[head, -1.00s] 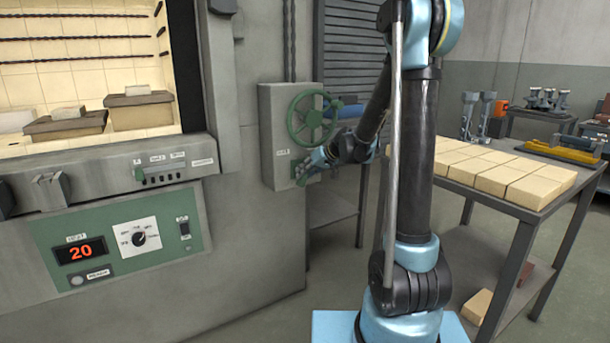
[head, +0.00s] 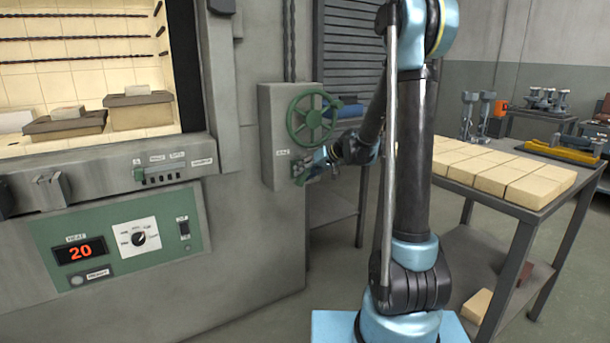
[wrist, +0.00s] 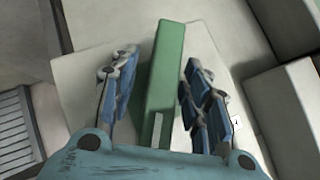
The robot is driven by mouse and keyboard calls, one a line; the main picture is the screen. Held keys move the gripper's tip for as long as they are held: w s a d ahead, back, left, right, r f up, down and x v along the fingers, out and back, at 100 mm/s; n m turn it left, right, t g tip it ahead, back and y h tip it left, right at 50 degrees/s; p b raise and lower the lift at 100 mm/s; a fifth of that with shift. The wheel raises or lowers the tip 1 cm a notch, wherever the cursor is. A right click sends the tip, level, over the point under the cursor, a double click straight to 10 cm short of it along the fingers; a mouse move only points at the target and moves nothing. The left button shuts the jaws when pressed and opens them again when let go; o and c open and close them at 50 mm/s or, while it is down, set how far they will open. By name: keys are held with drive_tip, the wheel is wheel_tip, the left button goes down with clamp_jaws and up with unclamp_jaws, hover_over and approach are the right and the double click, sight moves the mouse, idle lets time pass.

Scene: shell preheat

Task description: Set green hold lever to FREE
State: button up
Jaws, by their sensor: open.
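The green hold lever (wrist: 166,75) is a long green bar between the fingers of my gripper (wrist: 157,66) in the wrist view. The blue-padded fingers stand apart on both sides of it. A gap shows on each side, and I see no clear grip on the bar. In the head view my gripper (head: 309,168) is at the lower right of the grey box (head: 276,150), beneath the green handwheel (head: 312,118). Only a small bit of the green lever (head: 301,179) shows there. The lever's lettering cannot be read.
The furnace (head: 240,250) stands left, with a green control panel (head: 195,246) reading 20. A table (head: 508,212) with pale bricks (head: 490,172) stands right of my arm. The handwheel sits close above my gripper.

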drive_tip(key=v, duration=1.1)
drive_tip(key=shift+d+r, duration=0.25)
drive_tip(key=shift+d, duration=0.1)
drive_tip(key=shift+s, duration=0.1)
drive_tip(key=s+d+f+m+g+h, duration=0.1)
drive_tip(key=s+d+f+h, duration=0.2)
drive_tip(key=s, duration=0.9)
drive_tip(key=s+d+f+m+g+h, duration=0.1)
drive_tip(key=s+d+f+h, duration=0.2)
drive_tip(key=s, duration=0.9)
drive_tip(key=s+d+f+m+g+h, duration=0.1)
drive_tip(key=s+d+f+m+h, duration=0.1)
drive_tip(key=s+d+f, duration=0.5)
drive_tip(key=s+d+h, duration=0.1)
drive_tip(key=s+d, duration=0.1)
drive_tip(key=s, duration=0.3)
drive_tip(key=shift+d+f, duration=0.2)
drive_tip(key=shift+d, duration=0.1)
drive_tip(key=shift+s, duration=0.1)
drive_tip(key=shift+c, duration=1.2)
